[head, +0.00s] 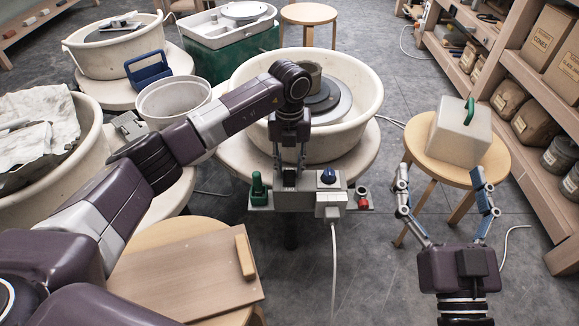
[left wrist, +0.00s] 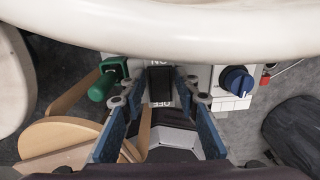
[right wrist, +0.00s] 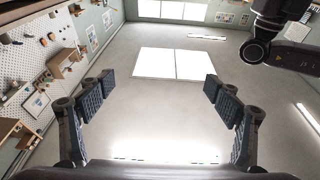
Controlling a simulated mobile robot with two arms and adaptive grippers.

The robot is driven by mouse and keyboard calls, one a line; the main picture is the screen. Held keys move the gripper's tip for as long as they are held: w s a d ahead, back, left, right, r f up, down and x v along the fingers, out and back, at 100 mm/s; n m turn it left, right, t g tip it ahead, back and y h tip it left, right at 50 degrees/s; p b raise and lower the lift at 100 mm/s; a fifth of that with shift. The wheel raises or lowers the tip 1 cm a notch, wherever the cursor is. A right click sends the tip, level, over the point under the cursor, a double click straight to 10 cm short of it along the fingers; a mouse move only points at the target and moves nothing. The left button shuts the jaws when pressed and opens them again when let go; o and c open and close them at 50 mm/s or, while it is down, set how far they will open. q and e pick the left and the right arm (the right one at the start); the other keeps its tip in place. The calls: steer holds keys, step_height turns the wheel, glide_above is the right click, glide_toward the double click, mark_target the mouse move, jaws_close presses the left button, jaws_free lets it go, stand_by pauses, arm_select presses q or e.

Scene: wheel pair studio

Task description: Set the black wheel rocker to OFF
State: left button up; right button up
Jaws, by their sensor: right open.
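The black rocker (left wrist: 160,80) sits on the grey control box (head: 318,199) at the front of the middle potter's wheel. In the left wrist view an ON label is at its upper end and an OFF label at its lower end. Which end is pressed in I cannot tell. My left gripper (head: 290,168) points down at the box; in the left wrist view its fingers (left wrist: 159,90) stand apart on either side of the rocker, with nothing clearly gripped. My right gripper (head: 440,178) is wide open and empty, pointing up; the right wrist view shows mostly ceiling.
The cream basin (head: 360,135) overhangs behind. A stool (head: 478,173) bears a grey block (head: 459,135) with a green handle.

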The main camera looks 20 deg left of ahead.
arm_select(q)
jaws_close()
steer(key=shift+s+r+t+y+p, duration=0.15)
steer(key=shift+s+t+y+p, duration=0.15)
steer(key=shift+t+p, duration=0.75)
steer(key=shift+s+d+t, duration=0.1)
steer(key=shift+t, duration=0.45)
arm_select(e)
step_height(320, 180, down, 9)
steer(key=d+g+h, duration=0.1)
steer(key=g, duration=0.3)
steer(key=shift+w+r, duration=0.2)
arm_select(q)
steer(key=shift+o, duration=1.7)
jaws_free()
steer(key=v, duration=1.2)
steer(key=shift+d, duration=0.2)
